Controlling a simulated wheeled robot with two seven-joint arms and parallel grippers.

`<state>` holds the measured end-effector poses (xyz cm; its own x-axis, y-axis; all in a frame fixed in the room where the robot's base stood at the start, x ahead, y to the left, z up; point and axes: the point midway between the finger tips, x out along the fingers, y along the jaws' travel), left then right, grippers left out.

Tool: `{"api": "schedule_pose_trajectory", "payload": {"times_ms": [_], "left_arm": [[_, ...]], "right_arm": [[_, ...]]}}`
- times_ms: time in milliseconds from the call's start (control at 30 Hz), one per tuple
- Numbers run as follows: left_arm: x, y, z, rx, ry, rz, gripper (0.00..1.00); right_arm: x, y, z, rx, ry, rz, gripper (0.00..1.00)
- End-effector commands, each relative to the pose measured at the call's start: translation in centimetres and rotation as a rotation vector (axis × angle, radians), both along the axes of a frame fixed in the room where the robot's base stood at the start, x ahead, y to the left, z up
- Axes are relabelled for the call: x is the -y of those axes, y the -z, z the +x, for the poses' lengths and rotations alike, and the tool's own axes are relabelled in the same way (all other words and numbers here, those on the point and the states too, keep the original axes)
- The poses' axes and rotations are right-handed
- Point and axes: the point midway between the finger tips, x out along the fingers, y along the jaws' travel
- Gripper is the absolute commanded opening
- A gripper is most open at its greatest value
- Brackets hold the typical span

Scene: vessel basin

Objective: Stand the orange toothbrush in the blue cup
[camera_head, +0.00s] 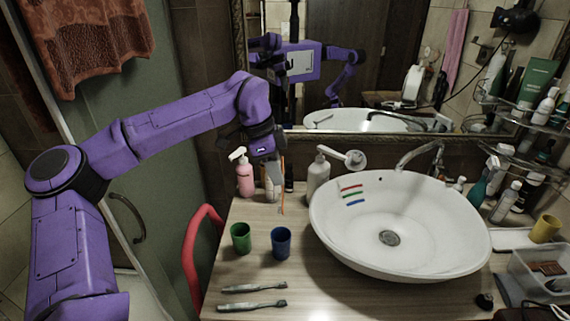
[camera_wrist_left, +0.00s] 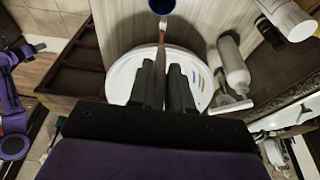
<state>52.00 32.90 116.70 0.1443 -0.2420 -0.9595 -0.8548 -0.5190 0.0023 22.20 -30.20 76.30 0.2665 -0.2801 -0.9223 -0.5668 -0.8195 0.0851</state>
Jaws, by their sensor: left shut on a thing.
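My left gripper (camera_head: 272,170) is shut on the orange toothbrush (camera_head: 282,194), near the back of the counter. The toothbrush hangs roughly upright below the fingers, thin and partly hidden by them. In the left wrist view my left gripper (camera_wrist_left: 164,72) has the toothbrush (camera_wrist_left: 161,48) between its fingers, sticking out past the tips. The blue cup (camera_head: 281,243) stands upright on the counter, nearer the front than the gripper and apart from the toothbrush. Its rim also shows at the top of the wrist view (camera_wrist_left: 162,6). My right gripper is not in view.
A green cup (camera_head: 240,238) stands left of the blue cup. Two grey toothbrushes (camera_head: 253,287) lie in front. A white basin (camera_head: 345,235) is to the right. A pink pump bottle (camera_head: 245,178) and a white bottle (camera_head: 318,177) stand near the gripper. A mirror is behind.

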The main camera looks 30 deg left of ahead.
Motion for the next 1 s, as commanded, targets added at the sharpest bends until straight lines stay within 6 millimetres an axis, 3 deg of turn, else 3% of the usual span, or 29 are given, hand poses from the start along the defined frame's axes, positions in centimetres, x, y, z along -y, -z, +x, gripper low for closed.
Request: {"api": "schedule_pose_trajectory", "payload": {"times_ms": [700,1000], "left_arm": [[0.1,6.2,0.1,-0.001,0.004,0.003,0.0],[0.2,9.3,0.1,-0.001,0.005,0.003,0.0]], "right_arm": [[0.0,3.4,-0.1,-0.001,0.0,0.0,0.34],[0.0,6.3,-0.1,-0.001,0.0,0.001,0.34]]}}
